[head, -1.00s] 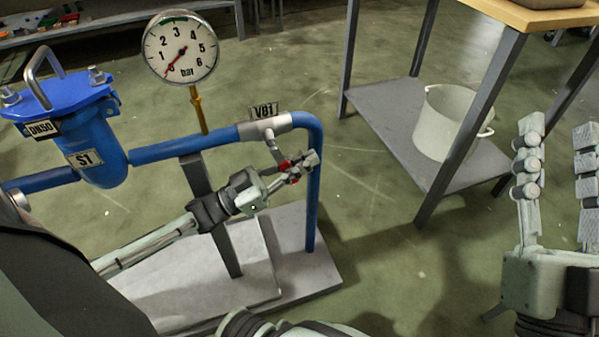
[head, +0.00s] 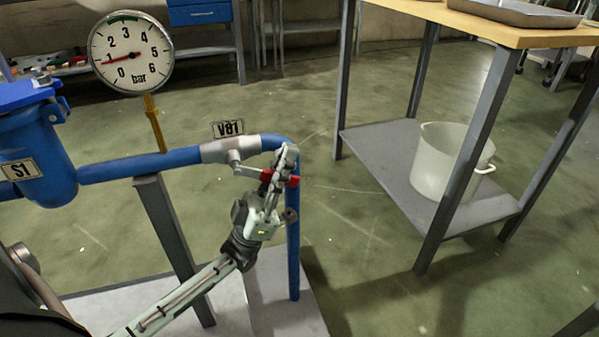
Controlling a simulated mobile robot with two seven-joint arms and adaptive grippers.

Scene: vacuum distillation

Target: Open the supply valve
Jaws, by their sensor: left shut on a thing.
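The supply valve V81 (head: 218,151) is a silver body on the blue pipe, with a V81 tag above it. Its lever (head: 250,172) extends to the right from the stem and ends in a red grip (head: 292,181). My left gripper (head: 279,170) is shut on the lever's red-grip end, and its fingers hide part of it. A round pressure gauge (head: 130,52) stands on a brass stem left of the valve, its needle pointing left near 1 bar. My right gripper is out of view.
A blue strainer S1 (head: 38,150) is on the pipe at the left. A grey post (head: 172,240) and the pipe's vertical leg (head: 293,250) stand near my left arm. A wooden-topped table (head: 520,32) at the right has a white pot (head: 440,165) on its lower shelf.

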